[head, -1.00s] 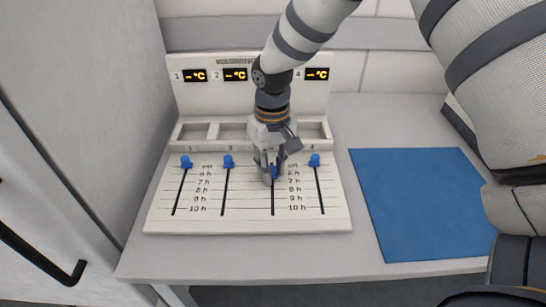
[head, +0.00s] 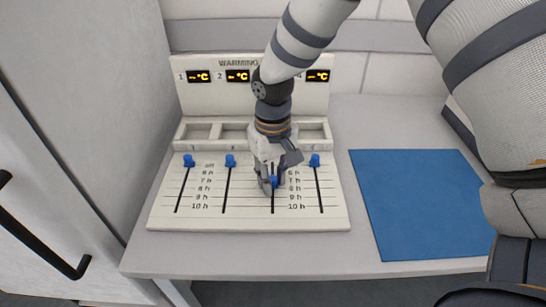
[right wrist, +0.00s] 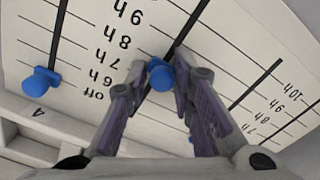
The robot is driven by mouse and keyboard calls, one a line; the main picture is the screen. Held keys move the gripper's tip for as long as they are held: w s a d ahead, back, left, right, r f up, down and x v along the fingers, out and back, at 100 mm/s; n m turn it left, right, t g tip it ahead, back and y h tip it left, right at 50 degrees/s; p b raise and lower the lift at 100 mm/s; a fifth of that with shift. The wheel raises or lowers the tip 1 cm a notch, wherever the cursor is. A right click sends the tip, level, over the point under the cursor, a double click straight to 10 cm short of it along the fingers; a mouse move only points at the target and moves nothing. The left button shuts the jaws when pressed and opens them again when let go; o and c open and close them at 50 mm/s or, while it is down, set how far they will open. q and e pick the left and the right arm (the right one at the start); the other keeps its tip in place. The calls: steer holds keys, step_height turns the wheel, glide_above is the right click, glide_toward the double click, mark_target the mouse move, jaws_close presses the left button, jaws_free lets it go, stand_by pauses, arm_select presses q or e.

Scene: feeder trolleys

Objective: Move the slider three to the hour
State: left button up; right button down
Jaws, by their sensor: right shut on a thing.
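The slider panel (head: 160,217) stands on the counter with its vertical slots. Slider three's blue knob (head: 273,181) is in the third slot, near the 7 h row; its exact mark is hard to tell. My right gripper (head: 271,182) points down and is shut on this knob. In the right wrist view the knob (right wrist: 162,75) sits between the fingers (right wrist: 160,72), with dark slot beyond it. Blue knobs one (head: 189,160), two (head: 230,160) and four (head: 314,160) are at the top near off. My left gripper is out of view.
Displays one (head: 198,76), two (head: 237,76) and four (head: 318,76) show dashes and °C; my arm covers the third. Shallow trays (head: 200,131) lie behind the sliders. A blue mat (head: 415,205) lies to the right. A cabinet door with black handle (head: 45,245) is at left.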

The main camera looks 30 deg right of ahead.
mark_target(272, 197)
steer(key=shift+s+a+f, duration=0.15)
steer(key=shift+s+a, duration=0.25)
steer(key=shift+s, duration=0.1)
steer(key=shift+s+a, duration=0.45)
steer(key=shift+s, duration=0.3)
steer(key=c, duration=0.7)
jaws_free()
steer(key=shift+w+d, duration=0.1)
steer(key=shift+w, duration=0.05)
steer(key=shift+r, duration=3.15)
